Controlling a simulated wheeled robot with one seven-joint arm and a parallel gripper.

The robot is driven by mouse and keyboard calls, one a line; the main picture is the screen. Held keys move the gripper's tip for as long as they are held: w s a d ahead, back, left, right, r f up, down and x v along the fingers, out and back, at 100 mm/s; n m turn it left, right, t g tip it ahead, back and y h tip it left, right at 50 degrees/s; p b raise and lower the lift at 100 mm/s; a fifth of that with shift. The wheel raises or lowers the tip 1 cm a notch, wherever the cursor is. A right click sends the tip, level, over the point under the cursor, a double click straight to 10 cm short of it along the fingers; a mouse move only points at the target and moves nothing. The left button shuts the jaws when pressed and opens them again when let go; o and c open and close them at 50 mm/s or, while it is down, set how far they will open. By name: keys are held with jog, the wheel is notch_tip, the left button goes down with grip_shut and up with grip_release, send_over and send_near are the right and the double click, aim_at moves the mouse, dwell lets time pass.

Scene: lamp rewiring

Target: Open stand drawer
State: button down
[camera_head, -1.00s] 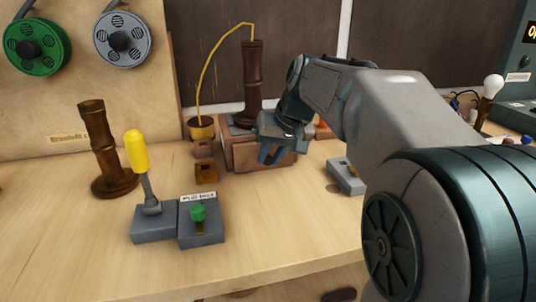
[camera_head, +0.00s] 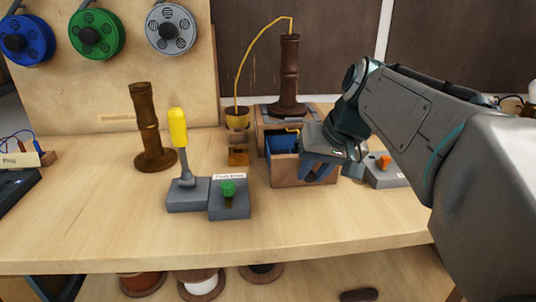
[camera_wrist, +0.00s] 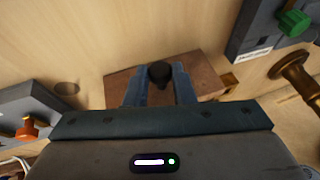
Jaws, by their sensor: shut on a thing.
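The wooden stand (camera_head: 262,116) is at the back of the bench with a dark turned lamp column (camera_head: 289,75) upright on it. Its drawer (camera_head: 290,176) is pulled out toward the front, and its blue interior (camera_head: 283,142) shows. My gripper (camera_head: 318,170) is at the drawer's front face. In the wrist view, my gripper's two fingers (camera_wrist: 160,88) are shut on the dark round drawer knob (camera_wrist: 160,73), in front of the wooden drawer front (camera_wrist: 120,85). The knob is hidden by the gripper in the head view.
A grey block with a yellow-handled lever (camera_head: 179,127) and a block with a green knob (camera_head: 228,189) stand left of the drawer. A second turned column (camera_head: 147,120) is farther left. A block with an orange knob (camera_head: 384,161) is right. The bench front is clear.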

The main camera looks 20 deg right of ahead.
jog(key=c, duration=1.2)
grip_release()
jog(key=p+v, duration=0.9)
jog(key=v, duration=0.5)
jog(key=shift+w+a+p, duration=0.1)
jog(key=shift+a+p, duration=0.05)
jog(key=shift+p, duration=0.2)
